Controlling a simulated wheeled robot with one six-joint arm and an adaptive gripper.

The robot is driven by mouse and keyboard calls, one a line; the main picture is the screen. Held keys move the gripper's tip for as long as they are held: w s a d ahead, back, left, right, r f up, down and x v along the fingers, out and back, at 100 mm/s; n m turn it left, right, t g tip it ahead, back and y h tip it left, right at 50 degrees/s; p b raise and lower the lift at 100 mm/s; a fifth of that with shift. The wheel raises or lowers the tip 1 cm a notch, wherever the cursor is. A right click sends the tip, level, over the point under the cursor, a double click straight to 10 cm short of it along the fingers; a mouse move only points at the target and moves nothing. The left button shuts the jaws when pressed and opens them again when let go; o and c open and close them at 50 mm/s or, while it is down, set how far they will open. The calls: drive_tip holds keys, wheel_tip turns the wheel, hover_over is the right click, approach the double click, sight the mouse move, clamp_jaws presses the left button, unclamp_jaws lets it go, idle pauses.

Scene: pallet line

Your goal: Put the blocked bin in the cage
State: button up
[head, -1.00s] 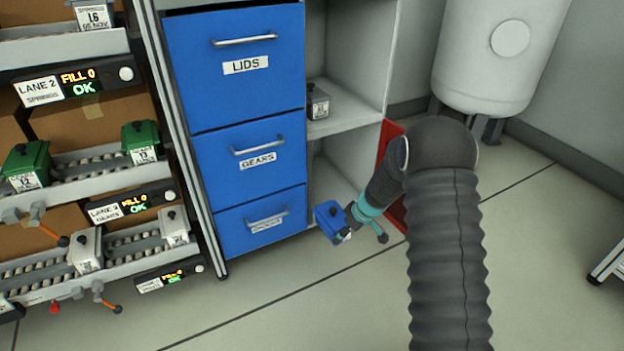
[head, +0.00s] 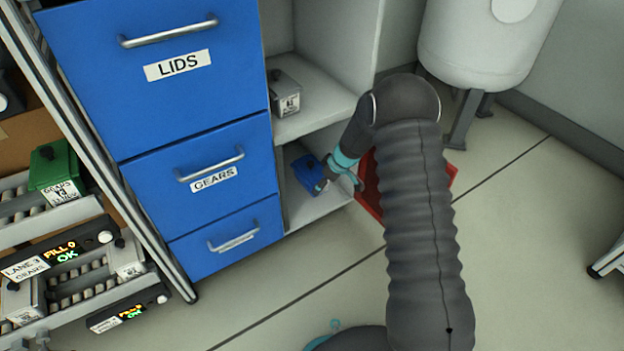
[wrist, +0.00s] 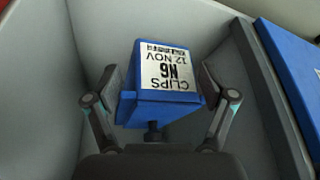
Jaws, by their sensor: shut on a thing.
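My gripper (head: 324,184) is shut on a small blue bin (head: 306,172), one finger on each side. In the wrist view the bin (wrist: 165,72) carries a white label reading CLIPS, 12 NOV, N6, upside down there, with a dark knob at its near side. The bin is at the lower open compartment (head: 322,207) right of the blue drawers, with grey walls on both sides of it in the wrist view. I cannot tell whether it touches the compartment floor. A red panel (head: 438,178) stands beside this compartment; I cannot tell if this is the cage.
A grey bin (head: 285,95) sits on the shelf above. Blue drawers (head: 205,140) labelled LIDS and GEARS stand left of the compartment. A roller rack with a green bin (head: 54,170) is at far left.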

drive_tip(key=w+f, duration=0.1)
drive_tip(key=w, duration=0.1)
drive_tip(key=w+a+f, duration=0.1)
drive_tip(key=w+f, duration=0.1)
drive_tip(key=w, duration=0.1)
drive_tip(key=w+a+f, duration=0.1)
drive_tip(key=w+f, duration=0.1)
drive_tip(key=w, duration=0.1)
drive_tip(key=shift+f+b, duration=0.45)
drive_tip(key=shift+f, duration=1.5)
drive_tip(key=o, duration=1.6)
drive_tip(key=shift+s+f, duration=0.1)
drive_tip(key=shift+d+r, duration=0.15)
drive_tip(key=shift+r, duration=0.4)
drive_tip(key=v, duration=0.6)
drive_tip(key=shift+s+d+r+p, duration=0.15)
drive_tip(key=shift+d+r+p, duration=0.05)
drive_tip(key=shift+p, duration=0.15)
